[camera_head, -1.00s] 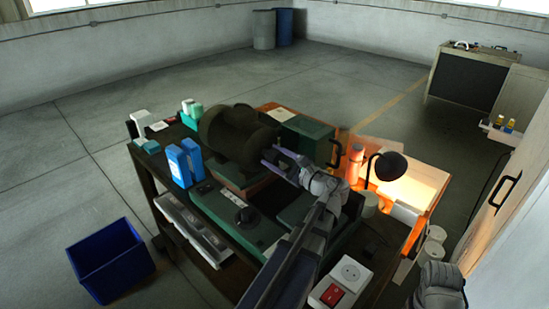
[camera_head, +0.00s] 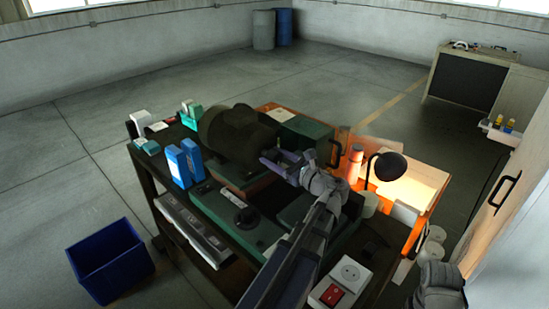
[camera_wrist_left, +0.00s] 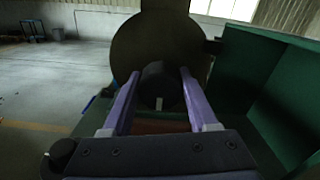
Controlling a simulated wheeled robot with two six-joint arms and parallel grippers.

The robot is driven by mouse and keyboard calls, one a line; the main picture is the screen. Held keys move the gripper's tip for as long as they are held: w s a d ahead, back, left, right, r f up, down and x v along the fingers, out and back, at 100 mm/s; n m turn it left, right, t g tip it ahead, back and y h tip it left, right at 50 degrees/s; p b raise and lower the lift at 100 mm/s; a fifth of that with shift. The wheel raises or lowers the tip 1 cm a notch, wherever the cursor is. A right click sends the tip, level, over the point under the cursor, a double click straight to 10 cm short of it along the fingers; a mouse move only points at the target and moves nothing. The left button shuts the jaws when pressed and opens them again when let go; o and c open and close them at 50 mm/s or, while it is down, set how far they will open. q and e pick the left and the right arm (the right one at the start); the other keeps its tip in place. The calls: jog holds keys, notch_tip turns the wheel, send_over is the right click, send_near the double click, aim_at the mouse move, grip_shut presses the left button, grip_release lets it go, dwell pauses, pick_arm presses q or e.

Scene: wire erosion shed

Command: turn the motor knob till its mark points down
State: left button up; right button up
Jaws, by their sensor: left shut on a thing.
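The dark round motor (camera_head: 232,132) sits on the green machine on the bench. Its knob (camera_wrist_left: 160,80) shows in the left wrist view as a dark cylinder on the motor's round end face. A small white mark (camera_wrist_left: 158,103) shows at the knob's lower edge and points down in that view. My left gripper (camera_head: 273,160) is at the motor's right side in the head view. In the left wrist view its purple fingers (camera_wrist_left: 156,78) lie on either side of the knob, shut on it. The knob is hidden in the head view.
A green box (camera_head: 305,135) with a black handle stands close to my left gripper. A desk lamp (camera_head: 388,166) and an orange bottle (camera_head: 355,163) stand to the right. Blue boxes (camera_head: 178,165) are at the left. A blue bin (camera_head: 110,262) is on the floor.

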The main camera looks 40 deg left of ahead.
pick_arm(q)
jog(key=shift+f, duration=0.1)
jog(key=o, duration=1.4)
jog(key=shift+c, duration=0.2)
jog(key=d, duration=0.7)
jog(key=shift+s+d, duration=0.3)
jog(key=shift+d, duration=0.1)
